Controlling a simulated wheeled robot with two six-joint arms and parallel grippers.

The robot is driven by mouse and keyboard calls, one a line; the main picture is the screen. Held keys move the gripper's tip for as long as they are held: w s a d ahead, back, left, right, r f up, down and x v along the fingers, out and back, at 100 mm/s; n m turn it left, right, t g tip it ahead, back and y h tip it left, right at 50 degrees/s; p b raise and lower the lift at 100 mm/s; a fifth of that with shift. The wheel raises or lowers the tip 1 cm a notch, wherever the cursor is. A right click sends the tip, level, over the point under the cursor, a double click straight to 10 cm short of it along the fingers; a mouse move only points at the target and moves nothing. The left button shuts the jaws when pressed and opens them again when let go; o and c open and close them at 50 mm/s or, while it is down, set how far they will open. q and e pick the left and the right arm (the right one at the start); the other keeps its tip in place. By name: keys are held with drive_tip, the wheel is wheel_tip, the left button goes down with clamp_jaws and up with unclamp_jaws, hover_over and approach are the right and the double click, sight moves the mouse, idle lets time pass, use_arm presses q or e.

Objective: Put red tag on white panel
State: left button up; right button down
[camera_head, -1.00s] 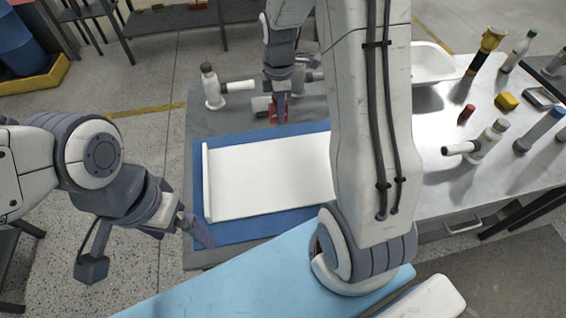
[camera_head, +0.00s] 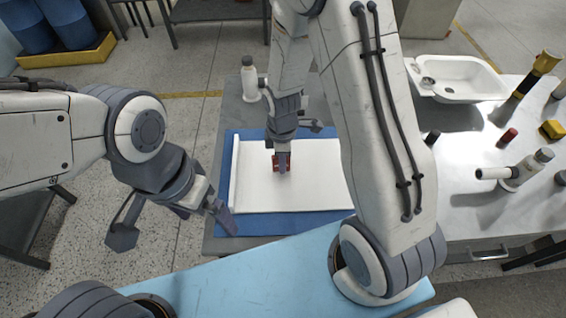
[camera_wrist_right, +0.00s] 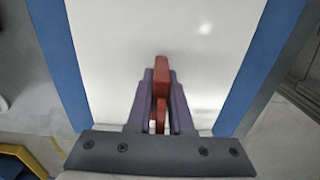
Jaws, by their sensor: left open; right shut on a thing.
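The white panel (camera_head: 310,190) lies flat on a blue mat, with a raised strip along its left edge. The red tag (camera_head: 276,163) is between the fingers of my right gripper (camera_head: 283,160), over the panel's upper middle part. In the right wrist view, the fingers (camera_wrist_right: 160,105) are shut on the red tag (camera_wrist_right: 162,70), with the white panel (camera_wrist_right: 120,35) behind it. I cannot tell whether the tag touches the panel. My left gripper (camera_head: 225,215) is open and empty, by the mat's lower left corner.
The blue mat (camera_head: 250,224) lies on a grey table. A white bottle (camera_head: 249,80) stands behind the panel. On the right, a white table holds a white basin (camera_head: 460,85), a red cylinder (camera_head: 507,138), a yellow block (camera_head: 553,129) and bottles. My right arm hides part of the panel's right side.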

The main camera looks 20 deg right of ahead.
drive_tip(key=shift+f, duration=0.55)
drive_tip(key=shift+f, duration=0.1)
drive_tip(key=c, duration=0.8)
unclamp_jaws()
wheel_tip(320, 180, up, 12)
drive_tip(key=s+a+r+m, duration=0.2)
drive_tip(key=s+a, duration=0.1)
drive_tip(key=s, duration=0.3)
drive_tip(key=s+a+r+m, duration=0.3)
drive_tip(key=s, duration=0.3)
drive_tip(key=s+a+r+m+y, duration=0.1)
drive_tip(key=s+a+r+m, duration=0.1)
drive_tip(key=s, duration=0.5)
drive_tip(key=shift+a+r+m, duration=0.3)
drive_tip(key=shift+a+r, duration=0.35)
drive_tip(key=shift+a, duration=0.2)
